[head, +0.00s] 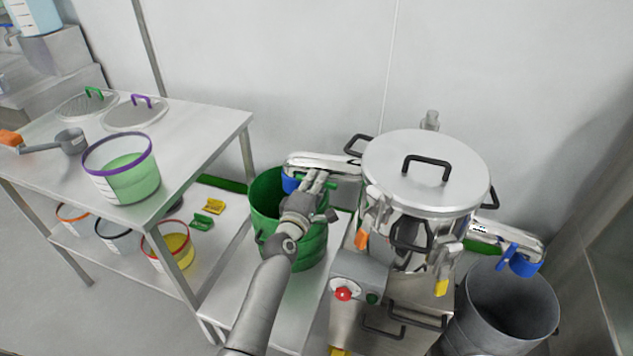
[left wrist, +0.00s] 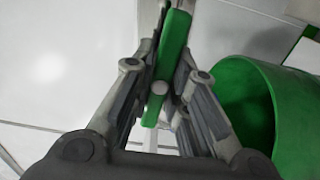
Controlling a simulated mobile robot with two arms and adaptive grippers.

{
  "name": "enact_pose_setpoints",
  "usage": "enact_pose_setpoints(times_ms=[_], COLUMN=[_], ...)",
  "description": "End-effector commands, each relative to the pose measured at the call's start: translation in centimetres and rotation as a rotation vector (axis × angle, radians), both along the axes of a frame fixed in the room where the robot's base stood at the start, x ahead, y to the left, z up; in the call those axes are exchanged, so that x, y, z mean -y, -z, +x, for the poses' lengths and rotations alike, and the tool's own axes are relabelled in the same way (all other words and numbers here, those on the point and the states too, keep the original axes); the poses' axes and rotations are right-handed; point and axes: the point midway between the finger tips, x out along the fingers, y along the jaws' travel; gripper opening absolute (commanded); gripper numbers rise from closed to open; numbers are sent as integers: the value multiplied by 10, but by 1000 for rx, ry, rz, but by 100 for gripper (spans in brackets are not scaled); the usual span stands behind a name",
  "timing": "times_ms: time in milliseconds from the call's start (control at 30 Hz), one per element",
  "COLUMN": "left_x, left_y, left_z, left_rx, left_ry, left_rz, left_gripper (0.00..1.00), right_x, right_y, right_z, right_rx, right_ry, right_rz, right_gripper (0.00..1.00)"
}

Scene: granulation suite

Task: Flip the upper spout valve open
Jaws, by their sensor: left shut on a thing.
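The machine's left spout (head: 335,163) sticks out from the steel vessel (head: 385,190) above a green bucket (head: 265,205), with a blue clamp at its end. My left gripper (head: 318,178) is at this spout, above the bucket. In the left wrist view, my left gripper (left wrist: 163,95) has its fingers closed on either side of a long green valve handle (left wrist: 173,50). The handle is mostly hidden by my gripper in the head view. The lower right spout (head: 490,232) has a green part and a blue clamp, above a grey bin. My right gripper is not in view.
The vessel has a lidded top (head: 425,165). A control box with a red button (head: 343,294) sits below it. A steel table (head: 215,135) at left holds a purple-rimmed bucket (head: 122,170), lids and a scoop. The grey bin (head: 510,305) stands at right.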

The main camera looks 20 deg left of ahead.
Motion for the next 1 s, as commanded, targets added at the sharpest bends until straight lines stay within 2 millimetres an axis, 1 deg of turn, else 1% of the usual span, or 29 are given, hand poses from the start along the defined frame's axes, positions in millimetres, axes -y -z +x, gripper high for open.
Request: enact_pose_setpoints(times_ms=[500,533,700,1000], left_x=[-1,-1,-1,0], left_y=[1,1,1,1], left_z=[0,0,0,-1], left_rx=[-1,-1,-1,-1], left_ry=[-2,-2,-2,0], left_rz=[-14,-14,-14,-14], left_gripper=[0,19,39,39], right_x=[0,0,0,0], right_y=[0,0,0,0], right_z=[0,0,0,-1], right_rx=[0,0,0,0], right_ry=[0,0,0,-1], right_rz=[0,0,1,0], right_gripper=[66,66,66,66])
